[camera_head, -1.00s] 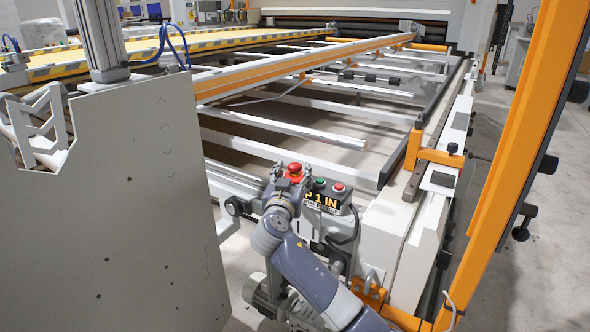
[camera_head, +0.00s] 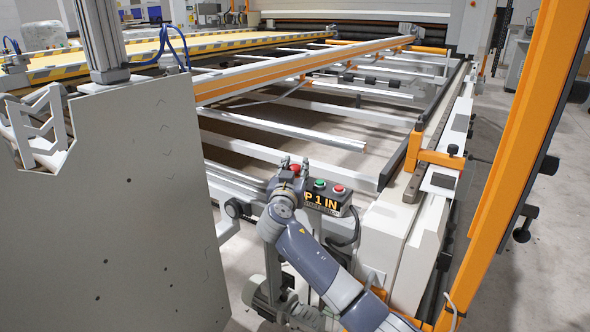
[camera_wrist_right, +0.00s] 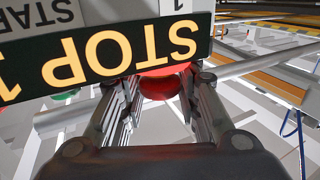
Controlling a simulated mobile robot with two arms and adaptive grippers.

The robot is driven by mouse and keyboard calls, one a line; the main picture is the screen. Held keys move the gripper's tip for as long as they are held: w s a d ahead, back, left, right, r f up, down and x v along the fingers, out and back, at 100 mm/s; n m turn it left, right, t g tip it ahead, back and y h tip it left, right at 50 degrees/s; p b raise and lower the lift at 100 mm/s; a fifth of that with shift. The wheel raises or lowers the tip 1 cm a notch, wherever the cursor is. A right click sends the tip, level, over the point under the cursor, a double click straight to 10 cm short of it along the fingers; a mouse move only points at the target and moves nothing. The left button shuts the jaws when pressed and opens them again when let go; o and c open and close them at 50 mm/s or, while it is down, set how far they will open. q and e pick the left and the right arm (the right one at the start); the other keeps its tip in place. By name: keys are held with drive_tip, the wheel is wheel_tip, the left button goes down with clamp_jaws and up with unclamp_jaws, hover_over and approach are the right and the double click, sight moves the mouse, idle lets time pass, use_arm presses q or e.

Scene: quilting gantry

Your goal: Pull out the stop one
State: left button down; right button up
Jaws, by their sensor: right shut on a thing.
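The red mushroom stop button (camera_head: 295,169) stands at the left end of a small grey control box. My right gripper (camera_head: 293,163) is at the button, with its fingers on either side of it, and partly covers it. In the right wrist view the red button (camera_wrist_right: 160,87) is between the two fingers, under the lit sign reading "STOP 1" (camera_wrist_right: 110,55), which appears upside down. The right gripper is shut on the button. In the head view the sign (camera_head: 321,201) is partly hidden by my gripper. My left gripper is not in view.
A green button (camera_head: 319,184) and a smaller red button (camera_head: 339,188) sit beside the stop button on the box. A large grey panel (camera_head: 140,210) fills the left. An orange post (camera_head: 520,150) stands at the right. Frame rails (camera_head: 300,130) lie behind.

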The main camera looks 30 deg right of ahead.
drive_tip(key=shift+r, duration=0.9)
drive_tip(key=o, duration=1.2)
drive_tip(key=shift+r, duration=0.1)
drive_tip(key=shift+c, duration=0.2)
drive_tip(key=shift+s+a, duration=0.4)
drive_tip(key=v, duration=1.1)
